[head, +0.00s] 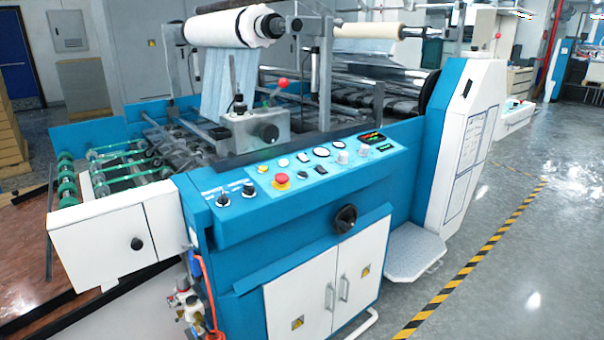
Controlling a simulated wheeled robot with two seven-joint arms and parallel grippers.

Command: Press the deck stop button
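A blue and white laminating machine (265,235) fills the middle of the head view. Its sloping blue control panel (240,208) faces me. A red mushroom button (281,181) on a yellow base sits near the panel's lower edge, left of its middle. Two black knobs (249,189) are to its left. Several small round buttons and white-faced dials (321,152) lie behind and to its right. The panel labels are too small to read, so I cannot tell which button is marked deck stop. Neither of my grippers is in view.
A black handwheel (345,218) sticks out below the panel, above white cabinet doors (312,290). A metal step plate (414,252) stands at the right. The grey floor (520,270) at the right is clear, crossed by yellow-black tape.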

